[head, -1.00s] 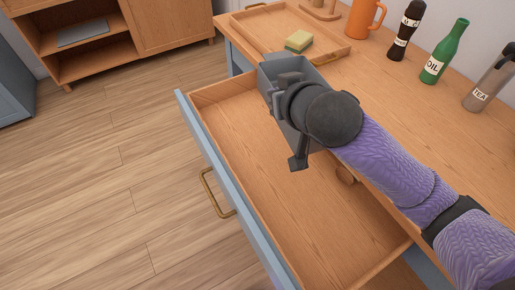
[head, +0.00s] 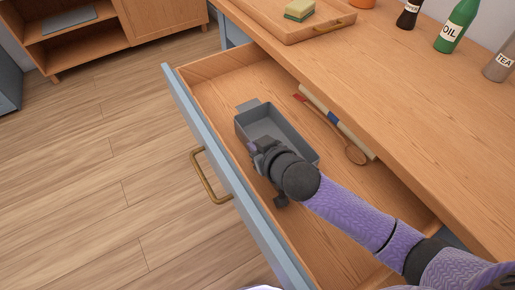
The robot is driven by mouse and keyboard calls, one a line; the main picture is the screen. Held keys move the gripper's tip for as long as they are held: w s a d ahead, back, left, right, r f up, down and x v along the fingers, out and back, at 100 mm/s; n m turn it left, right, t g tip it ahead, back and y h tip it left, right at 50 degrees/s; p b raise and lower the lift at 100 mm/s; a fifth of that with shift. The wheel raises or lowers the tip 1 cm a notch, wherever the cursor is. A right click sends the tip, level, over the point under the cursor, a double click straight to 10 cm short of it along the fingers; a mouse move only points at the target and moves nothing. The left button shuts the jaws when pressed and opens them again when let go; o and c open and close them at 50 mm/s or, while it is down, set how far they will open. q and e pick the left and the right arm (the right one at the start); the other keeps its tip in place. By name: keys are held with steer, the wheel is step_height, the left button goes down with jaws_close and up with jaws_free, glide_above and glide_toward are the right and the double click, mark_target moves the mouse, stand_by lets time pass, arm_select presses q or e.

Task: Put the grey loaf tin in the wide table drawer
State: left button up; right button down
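The grey loaf tin (head: 287,128) is inside the wide table drawer (head: 193,93), upright, with its open top facing up. It is low in the drawer, near the middle; I cannot tell if its base touches the drawer floor. The drawer is pulled well out, with a blue front and a brass handle. My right gripper (head: 259,150) is at the tin's wall on the side toward the drawer front and looks shut on its rim. The fingertips are partly hidden by the hand. My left gripper is not in view.
A cream stick with a blue band (head: 336,121) and a thin utensil with a round end (head: 356,155) lie along the drawer's table side. On the table are a wooden tray (head: 287,32) with a sponge (head: 299,10) and a green oil bottle (head: 457,25). The drawer's far end is clear.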

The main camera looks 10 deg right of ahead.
steer(key=shift+r, duration=0.15)
steer(key=shift+f, duration=0.2)
steer(key=c, duration=0.8)
jaws_free()
steer(key=shift+r, duration=0.1)
steer(key=shift+c, duration=0.2)
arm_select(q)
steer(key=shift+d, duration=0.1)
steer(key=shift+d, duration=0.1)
arm_select(e)
steer(key=shift+r, duration=0.25)
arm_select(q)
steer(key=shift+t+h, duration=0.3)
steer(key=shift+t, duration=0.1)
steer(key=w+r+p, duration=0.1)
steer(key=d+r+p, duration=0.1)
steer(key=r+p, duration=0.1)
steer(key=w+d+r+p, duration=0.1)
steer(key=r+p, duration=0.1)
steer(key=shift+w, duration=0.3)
arm_select(e)
steer(key=v, duration=1.1)
steer(key=shift+s+d, duration=0.1)
steer(key=shift+s, duration=0.35)
